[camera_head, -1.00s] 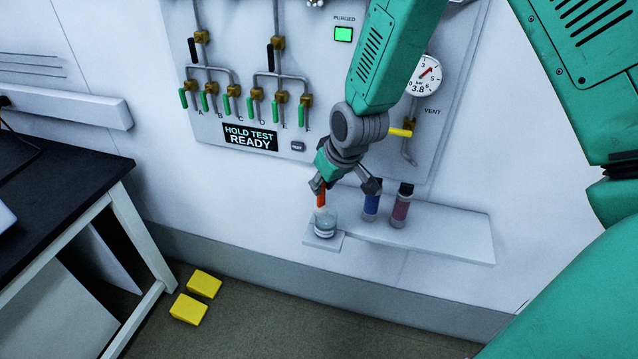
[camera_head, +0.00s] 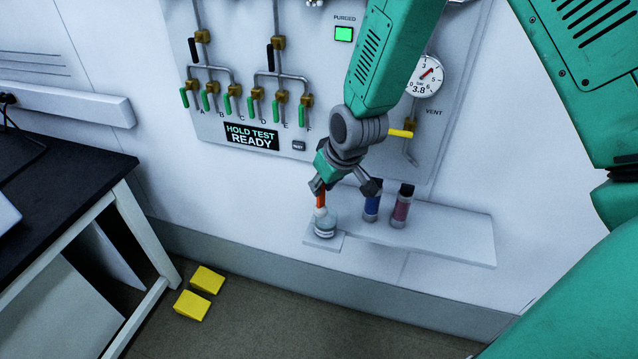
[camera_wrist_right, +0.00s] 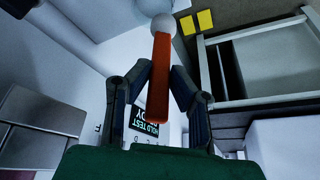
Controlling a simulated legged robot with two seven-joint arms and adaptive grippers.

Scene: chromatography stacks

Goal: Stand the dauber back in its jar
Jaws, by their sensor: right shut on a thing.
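My right gripper (camera_head: 321,187) is shut on the orange handle of the dauber (camera_head: 320,200), which hangs nearly upright with its pale head down. The small clear jar (camera_head: 325,226) stands on the left end of the wall shelf, directly below. The head is at or just above the jar's mouth; I cannot tell whether it is inside. In the right wrist view, the fingers (camera_wrist_right: 163,72) grip the dauber's handle (camera_wrist_right: 160,85), and its round white head (camera_wrist_right: 164,24) shows beyond them. A pale shape behind the head is unclear. My left gripper is not in view.
A blue vial (camera_head: 371,206) and a dark red vial (camera_head: 402,206) stand on the shelf (camera_head: 450,232), right of the jar. The valve panel (camera_head: 330,95) is behind my arm. A black-topped bench (camera_head: 70,180) is at left, with yellow blocks (camera_head: 200,291) on the floor.

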